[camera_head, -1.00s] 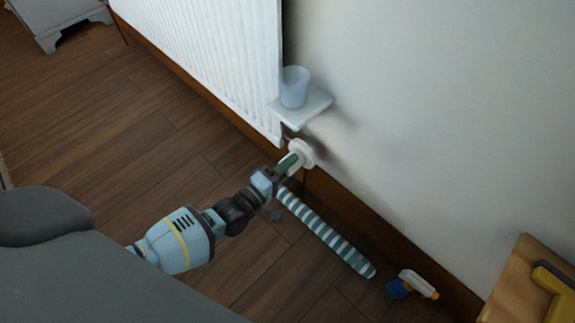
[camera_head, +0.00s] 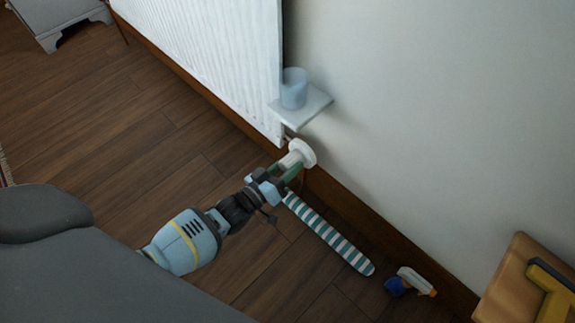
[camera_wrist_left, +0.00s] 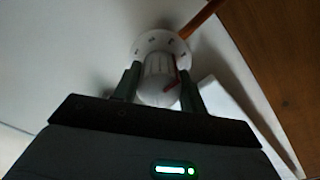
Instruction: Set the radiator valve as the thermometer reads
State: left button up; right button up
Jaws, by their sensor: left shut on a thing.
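The radiator valve (camera_head: 302,152) is a white knob with a round collar at the lower right corner of the white radiator (camera_head: 215,60). My left gripper (camera_head: 289,166) is shut on the valve's knob. In the left wrist view my left gripper (camera_wrist_left: 158,88) has a dark green finger on each side of the knob, and the valve (camera_wrist_left: 158,65) shows a red pointer line and small marks on its collar. The marks are too small to read. No thermometer can be made out. My right gripper is not in view.
A small white shelf (camera_head: 318,103) with a pale blue cup (camera_head: 294,88) sits just above the valve. A striped draught roll (camera_head: 330,235) and a spray bottle (camera_head: 411,281) lie on the floor by the wall. A wooden table (camera_head: 510,290) is at the lower right.

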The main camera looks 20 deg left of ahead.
pick_arm(q)
jog(key=m, duration=0.2)
jog(key=shift+m, duration=0.3)
jog(key=shift+a+m, duration=0.1)
jog(key=shift+m, duration=0.2)
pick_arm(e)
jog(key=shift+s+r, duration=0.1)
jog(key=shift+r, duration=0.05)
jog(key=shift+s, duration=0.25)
pick_arm(q)
jog(key=o, duration=0.8)
jog(key=shift+c, duration=0.2)
jog(key=shift+o, duration=1.1)
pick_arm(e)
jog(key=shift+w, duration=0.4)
